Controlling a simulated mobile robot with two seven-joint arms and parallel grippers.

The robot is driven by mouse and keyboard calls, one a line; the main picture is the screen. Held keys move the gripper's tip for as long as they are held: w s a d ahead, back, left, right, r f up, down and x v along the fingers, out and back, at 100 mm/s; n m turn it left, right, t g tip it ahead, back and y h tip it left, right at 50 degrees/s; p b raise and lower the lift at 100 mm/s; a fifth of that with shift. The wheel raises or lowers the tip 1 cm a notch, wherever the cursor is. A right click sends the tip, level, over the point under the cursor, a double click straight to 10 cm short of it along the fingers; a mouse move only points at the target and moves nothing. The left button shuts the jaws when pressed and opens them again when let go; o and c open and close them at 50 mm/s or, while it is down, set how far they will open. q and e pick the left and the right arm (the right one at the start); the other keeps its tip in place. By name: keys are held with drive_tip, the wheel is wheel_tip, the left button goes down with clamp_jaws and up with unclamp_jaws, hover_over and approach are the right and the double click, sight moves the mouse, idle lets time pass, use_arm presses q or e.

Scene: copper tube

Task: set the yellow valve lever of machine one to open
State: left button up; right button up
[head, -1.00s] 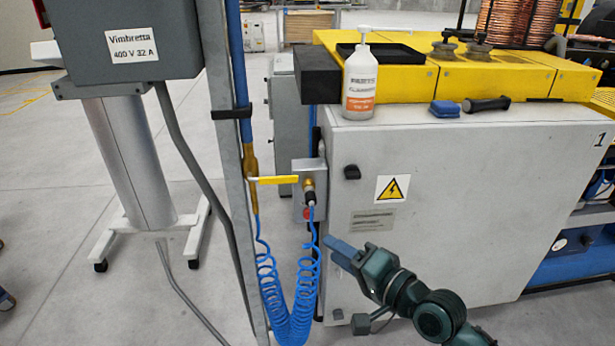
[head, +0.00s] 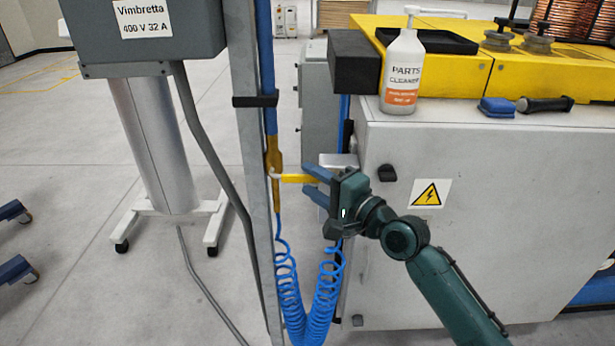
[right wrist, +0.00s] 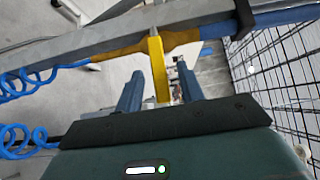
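My right gripper (head: 318,183) is at the lever, in front of the machine's left side. Its two blue fingers (right wrist: 158,88) are apart, with the lever between them and a visible gap on each side in the right wrist view. My left gripper is not in view.
The grey post (head: 252,150), with a blue pipe and brass fitting (head: 274,160), stands just left of the lever. Coiled blue hose (head: 305,300) hangs below. The white machine cabinet (head: 450,240) stands right, with a parts cleaner bottle (head: 402,75) on top.

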drive_tip(key=shift+x, duration=1.05)
clamp_jaws()
